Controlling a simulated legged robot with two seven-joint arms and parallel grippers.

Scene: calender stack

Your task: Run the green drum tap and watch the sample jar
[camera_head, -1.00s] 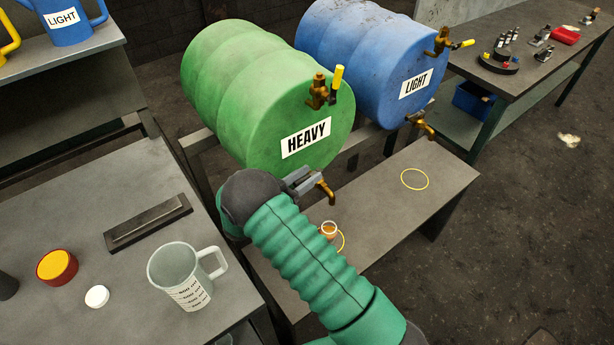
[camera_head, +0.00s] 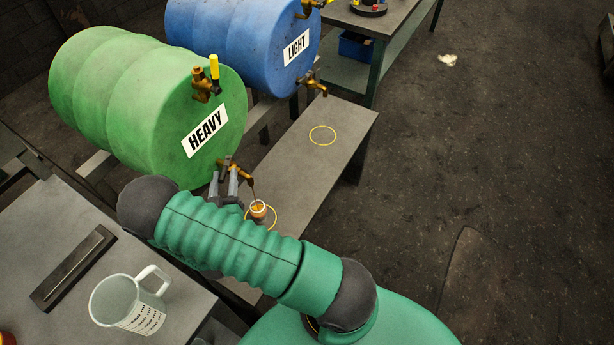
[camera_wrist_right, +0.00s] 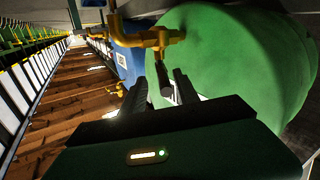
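The green drum (camera_head: 140,110), labelled HEAVY, lies on its side. Its brass lower tap (camera_head: 236,166) has a thin dark amber stream (camera_head: 254,190) below the spout. The small sample jar (camera_head: 259,209) stands under it, with amber liquid inside, at a yellow ring on the bench. My right gripper (camera_head: 224,182) is just beside the tap, its fingers apart. In the right wrist view the brass tap (camera_wrist_right: 150,40) is just beyond the fingers (camera_wrist_right: 172,85); contact with the lever cannot be told. My left gripper is out of view.
A blue drum (camera_head: 240,40), labelled LIGHT, lies beside the green one. An empty yellow ring (camera_head: 322,135) marks the bare bench (camera_head: 290,165). A white measuring jug (camera_head: 125,305) and a dark bar (camera_head: 73,268) are on the left table.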

